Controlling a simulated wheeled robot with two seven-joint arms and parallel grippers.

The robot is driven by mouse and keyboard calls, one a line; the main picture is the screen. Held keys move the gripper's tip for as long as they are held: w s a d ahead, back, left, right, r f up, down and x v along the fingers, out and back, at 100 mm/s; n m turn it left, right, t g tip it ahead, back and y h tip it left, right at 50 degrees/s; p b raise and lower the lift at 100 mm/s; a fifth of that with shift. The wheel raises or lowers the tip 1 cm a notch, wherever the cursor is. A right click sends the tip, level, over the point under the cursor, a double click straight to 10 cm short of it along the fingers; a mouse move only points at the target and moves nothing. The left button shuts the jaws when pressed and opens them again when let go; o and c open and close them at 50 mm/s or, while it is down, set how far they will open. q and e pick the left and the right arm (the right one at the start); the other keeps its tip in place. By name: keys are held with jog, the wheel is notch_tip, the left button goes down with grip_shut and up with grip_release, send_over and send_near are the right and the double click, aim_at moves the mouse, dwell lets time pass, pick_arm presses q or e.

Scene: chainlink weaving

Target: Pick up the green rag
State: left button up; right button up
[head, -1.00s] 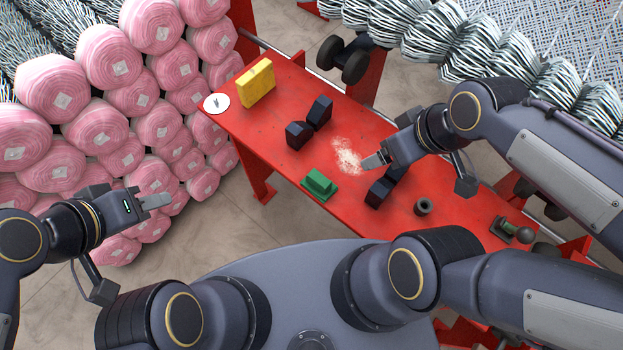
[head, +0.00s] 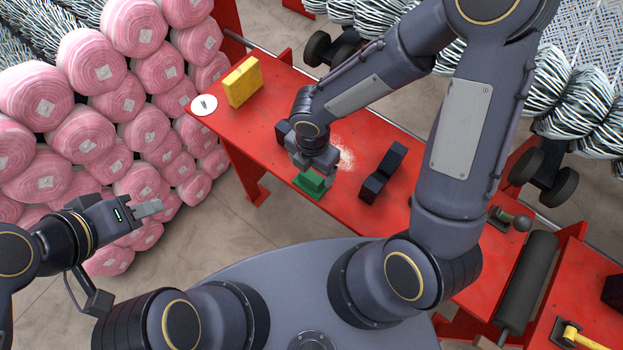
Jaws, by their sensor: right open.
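The green rag (head: 309,184), a small folded block-like piece, lies near the front edge of the red table (head: 230,132). My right gripper (head: 325,168) is open and points down right over the rag, overlapping its upper part in the head view. Whether its fingers touch the rag cannot be told. My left gripper (head: 148,209) is off the table at the left, well away from the rag, and seen from the side, so its jaw gap is unclear.
A dark angled block (head: 381,173) stands right of the rag, beside white powder (head: 346,158). Another dark block (head: 283,133) is partly hidden behind my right wrist. A yellow block (head: 243,82) and a white disc (head: 204,105) are at the table's left end. Pink rolls (head: 83,134) are stacked at left.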

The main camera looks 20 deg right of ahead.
aim_at(312, 176)
notch_tip(312, 176, down, 4)
jog(key=shift+s+a+f+b, duration=0.1)
jog(key=shift+s+f+b, duration=0.05)
jog(key=shift+b, duration=0.25)
jog(key=shift+c, duration=0.3)
jog(key=c, duration=1)
notch_tip(312, 176, up, 10)
jog(key=shift+r+p, duration=0.1)
jog(key=shift+p, duration=1.1)
